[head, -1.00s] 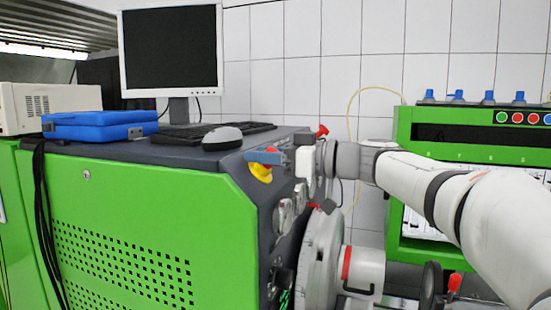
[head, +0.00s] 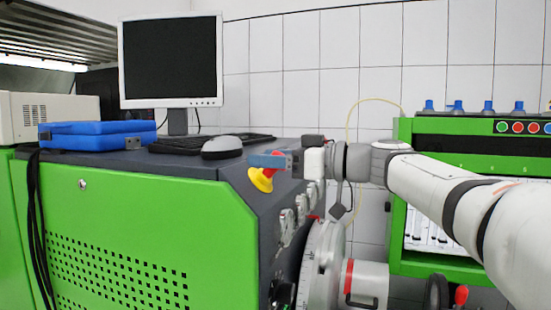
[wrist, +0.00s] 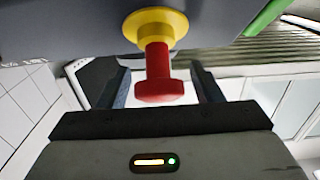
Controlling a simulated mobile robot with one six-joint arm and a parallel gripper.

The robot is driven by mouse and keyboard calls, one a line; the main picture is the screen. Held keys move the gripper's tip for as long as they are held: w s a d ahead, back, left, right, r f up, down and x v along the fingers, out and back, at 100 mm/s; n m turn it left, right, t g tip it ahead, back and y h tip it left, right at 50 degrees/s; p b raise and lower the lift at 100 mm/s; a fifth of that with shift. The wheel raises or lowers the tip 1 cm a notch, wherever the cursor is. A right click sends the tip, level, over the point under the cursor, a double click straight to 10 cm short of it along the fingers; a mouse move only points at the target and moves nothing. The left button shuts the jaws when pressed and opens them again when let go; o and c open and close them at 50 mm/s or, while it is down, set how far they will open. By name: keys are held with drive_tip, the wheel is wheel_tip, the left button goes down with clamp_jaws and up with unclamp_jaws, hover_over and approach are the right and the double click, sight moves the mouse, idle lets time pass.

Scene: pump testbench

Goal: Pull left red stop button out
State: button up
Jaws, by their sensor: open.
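The left red stop button (head: 272,170) sits on a yellow collar (head: 260,181) on the dark slanted panel of the green testbench. In the wrist view the red button (wrist: 158,82) has a wide round head on a narrower stem, coming out of the yellow collar (wrist: 150,27). My gripper (head: 266,159) is open beside the button, and its near finger partly covers the red head in the head view. In the wrist view the fingers of my gripper (wrist: 161,72) stand on both sides of the red head, with a gap on each side.
Gauges (head: 287,220) and a large round light-grey part (head: 318,262) lie below my wrist. A mouse (head: 221,147), keyboard (head: 205,144), monitor (head: 171,58) and blue case (head: 97,135) are on the bench top. A second green unit (head: 400,185) stands at the right.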

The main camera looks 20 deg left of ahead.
drive_tip(key=d+b, duration=0.2)
drive_tip(key=d, duration=0.5)
drive_tip(key=shift+d+b, duration=0.3)
drive_tip(key=shift+d, duration=0.1)
drive_tip(key=s+d+f+m+t+h, duration=0.1)
drive_tip(key=s+d+f+m+h, duration=0.35)
drive_tip(key=f, duration=0.55)
drive_tip(key=s+d+f+m+t+h, duration=0.1)
drive_tip(key=d+f+m+h, duration=0.5)
drive_tip(key=f, duration=0.5)
drive_tip(key=s+d+f+m+t+h, duration=0.1)
drive_tip(key=s+d+f+m+h, duration=0.15)
drive_tip(key=d+f, duration=0.6)
drive_tip(key=s+d+f+m+h, duration=0.5)
drive_tip(key=s+d+f, duration=0.4)
drive_tip(key=f, duration=0.3)
drive_tip(key=shift+s+d+f, duration=0.15)
drive_tip(key=shift+s+f, duration=0.1)
